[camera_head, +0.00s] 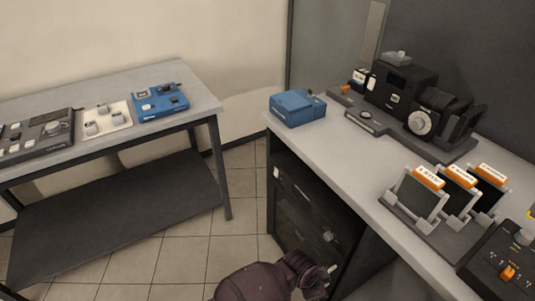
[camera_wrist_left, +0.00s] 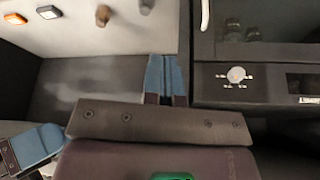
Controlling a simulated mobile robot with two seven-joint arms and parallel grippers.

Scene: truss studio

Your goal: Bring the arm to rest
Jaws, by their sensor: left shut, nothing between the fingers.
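My left gripper (camera_wrist_left: 166,78) shows in the left wrist view as two blue fingers lying together, shut and empty. They point toward a dark grey surface and touch nothing that I can see.
The right bench (camera_head: 340,150) carries a blue box (camera_head: 298,108), a black camera-like machine (camera_head: 400,90) and orange-topped frames (camera_head: 430,190). The left table (camera_head: 195,95) holds a blue device (camera_head: 160,99) and a grey console (camera_head: 40,135). Tiled floor (camera_head: 235,245) lies open between them.

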